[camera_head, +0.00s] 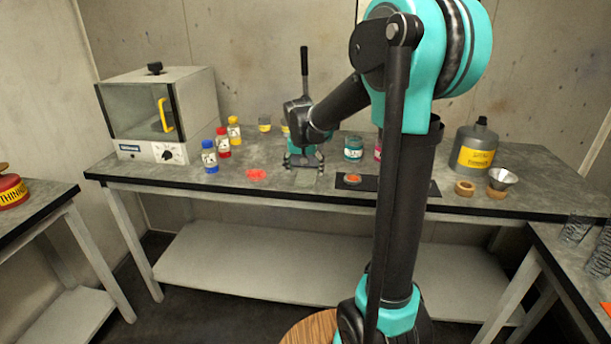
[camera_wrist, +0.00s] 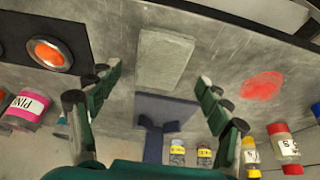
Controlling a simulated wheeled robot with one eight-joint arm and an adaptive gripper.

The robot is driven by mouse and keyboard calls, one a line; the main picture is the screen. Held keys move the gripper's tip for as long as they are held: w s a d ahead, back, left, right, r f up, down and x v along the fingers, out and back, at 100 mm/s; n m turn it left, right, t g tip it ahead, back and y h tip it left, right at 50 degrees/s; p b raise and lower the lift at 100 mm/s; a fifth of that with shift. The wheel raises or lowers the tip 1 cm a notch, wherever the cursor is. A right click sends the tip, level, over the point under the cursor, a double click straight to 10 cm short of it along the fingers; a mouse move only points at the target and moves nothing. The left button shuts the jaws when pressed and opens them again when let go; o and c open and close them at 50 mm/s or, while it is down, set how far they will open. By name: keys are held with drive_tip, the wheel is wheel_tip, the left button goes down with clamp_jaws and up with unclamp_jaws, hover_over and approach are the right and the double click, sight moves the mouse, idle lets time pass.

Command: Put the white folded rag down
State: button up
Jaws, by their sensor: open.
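The folded rag (camera_wrist: 163,60) looks pale grey and lies flat on the bench near its front edge. It also shows faintly in the head view (camera_head: 305,180), just below the fingers. My gripper (camera_head: 303,160) points down over the bench. In the wrist view its two fingers (camera_wrist: 162,78) are spread wide, one on each side of the rag, with clear gaps. Nothing is held between them. My arm hides part of the bench behind.
A blue flat-bladed tool (camera_wrist: 165,108) is beside the rag. An orange-red patch (camera_head: 256,174) and blue, red and yellow bottles (camera_head: 222,143) are left. A black mat (camera_head: 415,188) with an orange-filled round item is right. A grey can (camera_head: 477,144) stands farther right.

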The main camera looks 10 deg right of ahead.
drive_tip(key=d+v, duration=0.1)
drive_tip(key=v, duration=0.7)
drive_tip(key=s+d+f+n, duration=0.1)
drive_tip(key=s+d+f, duration=0.1)
drive_tip(key=s+f, duration=0.7)
drive_tip(key=s+d+f+n+y, duration=0.1)
drive_tip(key=s+d+f+n, duration=0.1)
drive_tip(key=s+f, duration=0.8)
drive_tip(key=s, duration=0.6)
drive_tip(key=shift+s+d+n, duration=0.3)
drive_tip(key=shift+s, duration=0.05)
